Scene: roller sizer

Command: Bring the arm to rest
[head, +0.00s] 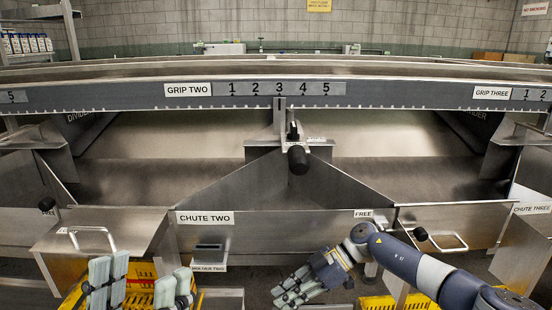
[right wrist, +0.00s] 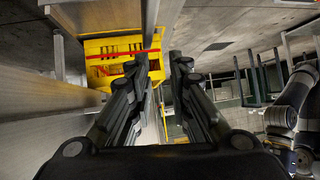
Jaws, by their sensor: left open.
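My left gripper (head: 142,282) shows at the bottom left of the head view, its two pale fingers pointing up and spread apart, with nothing between them. My right arm (head: 410,262) comes in from the right, bent at a joint below the FREE label. My right gripper (head: 292,292) is at the bottom centre, pointing down to the left. In the right wrist view its dark fingers (right wrist: 162,65) stand apart with an empty gap.
The steel sizer has a chute two panel (head: 265,235), a black knob (head: 298,159) and bar handles (head: 93,236). Yellow crates stand low at left (head: 70,298) and right (head: 415,302). One yellow crate (right wrist: 105,80) also shows in the right wrist view. Bare floor (head: 250,280) lies between the crates.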

